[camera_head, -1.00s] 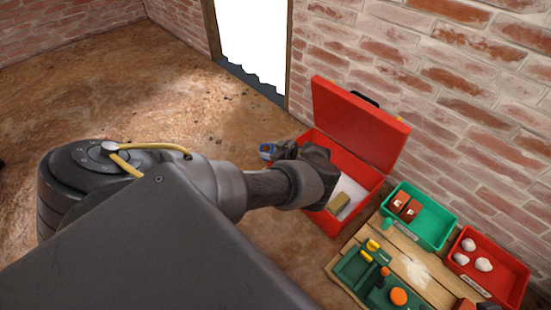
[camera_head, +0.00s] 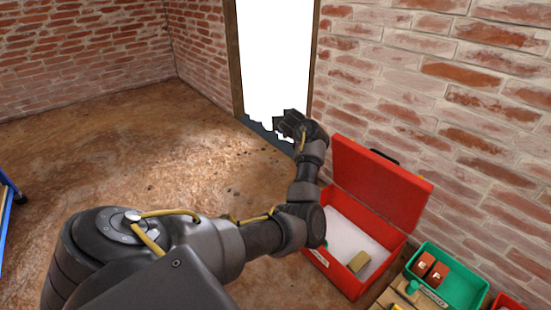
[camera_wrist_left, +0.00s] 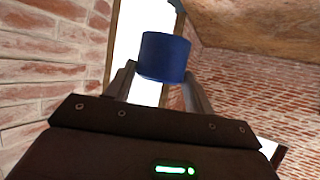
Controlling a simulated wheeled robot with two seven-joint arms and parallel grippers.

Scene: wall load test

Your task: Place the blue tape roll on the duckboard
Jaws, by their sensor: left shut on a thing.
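The blue tape roll (camera_wrist_left: 165,57) is between the fingers of my left gripper (camera_wrist_left: 162,88) in the left wrist view, held up off any surface. In the head view my left gripper (camera_head: 287,123) is raised in front of the bright doorway, and the roll cannot be made out there. The left gripper is shut on the roll. I cannot make out a duckboard for certain; a wooden slatted surface (camera_head: 386,298) shows only in part at the bottom right. My right gripper is not in view.
An open red toolbox (camera_head: 345,272) with a tan block (camera_head: 358,262) stands by the brick wall. A green tray (camera_head: 462,285) with red-brown blocks is right of it. A blue frame (camera_head: 6,215) shows at the left edge. The floor (camera_head: 120,165) at left is clear.

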